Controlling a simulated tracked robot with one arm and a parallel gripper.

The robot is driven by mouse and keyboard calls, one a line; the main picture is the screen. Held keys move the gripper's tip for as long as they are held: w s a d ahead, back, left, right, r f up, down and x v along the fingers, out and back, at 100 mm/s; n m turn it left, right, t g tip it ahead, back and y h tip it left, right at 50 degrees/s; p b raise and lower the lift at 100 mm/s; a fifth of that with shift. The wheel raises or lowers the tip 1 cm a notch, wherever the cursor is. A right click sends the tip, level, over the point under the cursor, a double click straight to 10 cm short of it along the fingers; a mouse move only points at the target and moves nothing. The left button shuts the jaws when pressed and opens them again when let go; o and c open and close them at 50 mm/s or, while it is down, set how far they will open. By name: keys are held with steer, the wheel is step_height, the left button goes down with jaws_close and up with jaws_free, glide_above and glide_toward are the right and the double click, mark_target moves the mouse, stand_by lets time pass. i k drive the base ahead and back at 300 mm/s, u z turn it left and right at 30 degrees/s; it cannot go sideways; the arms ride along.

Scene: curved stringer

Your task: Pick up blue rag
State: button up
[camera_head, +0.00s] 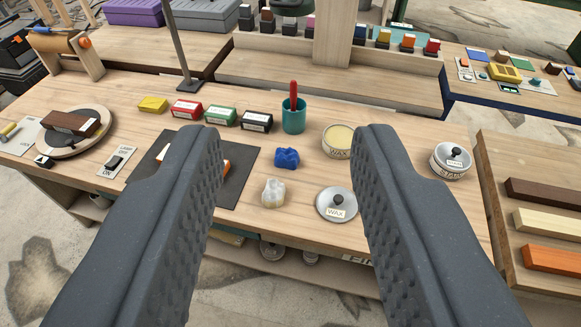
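The blue rag (287,158) is a small crumpled lump on the wooden workbench, near the middle of the view. My gripper (288,145) is open, its two dark padded fingers wide apart to the left and right. The rag shows between the fingers, farther out and apart from them, and nothing is held. A white crumpled rag (273,193) lies just nearer than the blue one.
An open wax tin (337,141) and its lid (336,204) lie right of the rag. A teal cup (294,117) with a red tool stands behind. Several small coloured blocks line up behind left. A dark mat (232,188) is partly hidden by the left finger.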

mark_target(288, 158)
steer(key=z, duration=0.15)
steer(key=i, duration=1.25)
steer(key=u, duration=0.25)
